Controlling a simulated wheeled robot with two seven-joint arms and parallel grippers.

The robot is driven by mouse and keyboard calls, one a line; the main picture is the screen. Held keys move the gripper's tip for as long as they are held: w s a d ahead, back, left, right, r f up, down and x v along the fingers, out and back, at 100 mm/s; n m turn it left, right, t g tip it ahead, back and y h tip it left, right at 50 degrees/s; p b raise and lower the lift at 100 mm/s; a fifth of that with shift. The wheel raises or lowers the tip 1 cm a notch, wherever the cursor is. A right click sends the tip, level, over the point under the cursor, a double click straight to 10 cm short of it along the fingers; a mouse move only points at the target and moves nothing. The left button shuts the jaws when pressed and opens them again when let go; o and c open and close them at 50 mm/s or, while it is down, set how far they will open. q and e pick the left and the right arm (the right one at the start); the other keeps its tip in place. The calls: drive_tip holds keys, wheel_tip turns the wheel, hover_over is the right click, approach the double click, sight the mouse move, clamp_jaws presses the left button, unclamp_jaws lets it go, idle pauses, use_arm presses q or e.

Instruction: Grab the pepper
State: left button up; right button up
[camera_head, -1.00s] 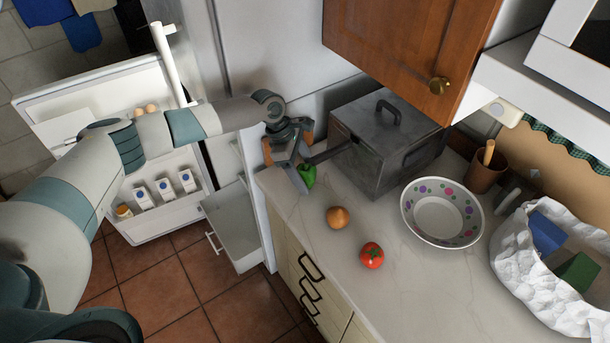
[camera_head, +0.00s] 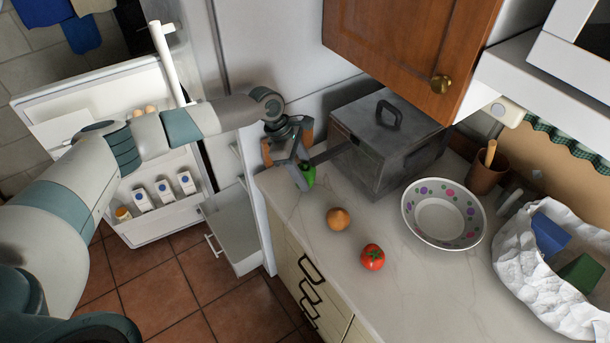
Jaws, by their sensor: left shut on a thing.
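The green pepper (camera_head: 309,176) is at the far left end of the counter, beside the metal box. My left gripper (camera_head: 301,177) reaches down to it from the left and is shut on it. The fingers hide part of the pepper. I cannot tell whether the pepper still touches the counter. My right gripper is not in view.
A metal box (camera_head: 386,150) with a handle stands close beside the gripper. An onion (camera_head: 338,219), a tomato (camera_head: 372,257) and a dotted bowl (camera_head: 443,241) sit on the counter (camera_head: 415,295). A white bag (camera_head: 530,270) is at right. The fridge door (camera_head: 85,98) stands open.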

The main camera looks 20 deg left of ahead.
use_arm(q)
drive_tip(key=r+b, duration=0.1)
drive_tip(key=r, duration=0.1)
drive_tip(key=r+b, duration=0.1)
drive_tip(key=r, duration=0.1)
drive_tip(key=r+b, duration=0.1)
drive_tip(key=shift+s+r, duration=0.25)
drive_tip(key=shift+r, duration=0.15)
drive_tip(key=s+b, duration=0.5)
drive_tip(key=s, duration=1.4)
drive_tip(key=shift+d+r, duration=0.15)
drive_tip(key=shift+d, duration=0.15)
